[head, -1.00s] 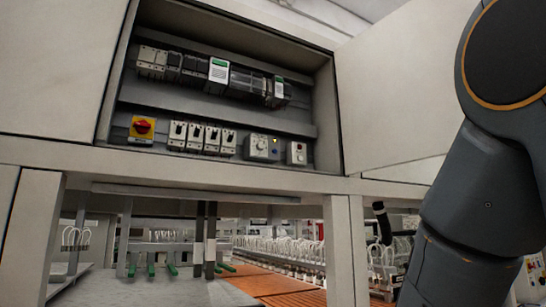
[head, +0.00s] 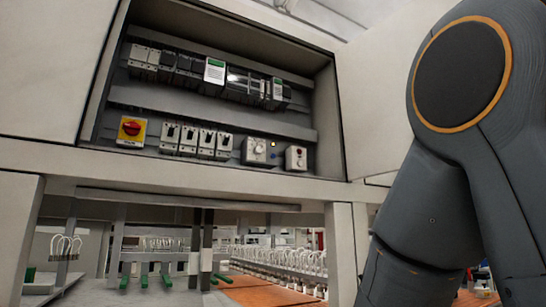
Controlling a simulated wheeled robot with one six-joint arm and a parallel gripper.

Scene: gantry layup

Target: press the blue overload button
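The open electrical cabinet (head: 210,98) shows its lower row of devices. A light grey unit (head: 257,151) with two dials sits right of the breakers. A small dark bluish spot (head: 273,155) shows at its right edge, below a tiny amber light; it is too small to tell for sure that it is the blue overload button. A smaller grey box (head: 296,158) with a dark red round part is to its right. My gripper is out of view; only my upper arm links show at the right, apart from the cabinet.
A red rotary switch on a yellow plate (head: 131,132) and several breakers (head: 195,140) fill the lower row's left. The cabinet's bottom ledge (head: 180,172) and a grey post (head: 341,250) frame the opening. Rows of white-wired parts stand beyond.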

